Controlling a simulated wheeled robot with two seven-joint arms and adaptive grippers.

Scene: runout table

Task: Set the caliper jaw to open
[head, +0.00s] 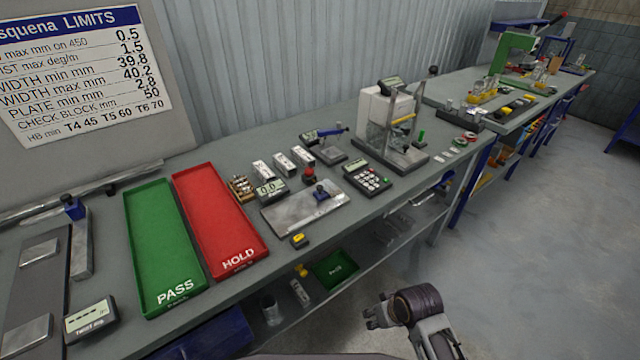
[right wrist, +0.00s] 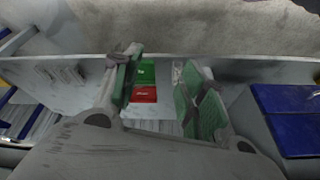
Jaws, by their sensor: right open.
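No part is plainly labelled as a caliper. A steel plate (head: 285,217) near the bench's front edge carries a blue clamp-like piece (head: 320,194), with a small display reading about 0.0 (head: 269,188) at its back left. Behind it, a small gauge with a blue bar (head: 333,132) stands on a grey base. I cannot tell which is the caliper, or how its jaw stands. My right gripper (head: 371,313) is open and empty, in front of the bench and apart from it. Its green-padded fingers show spread in the right wrist view (right wrist: 165,88). My left gripper is not in view.
A green PASS tray (head: 149,251) and a red HOLD tray (head: 240,251) lie on the bench. A calculator-like keypad (head: 367,179) and a clear-sided tester (head: 392,125) stand right of the plate. A lower shelf holds a green bin (head: 335,269). The floor at right is clear.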

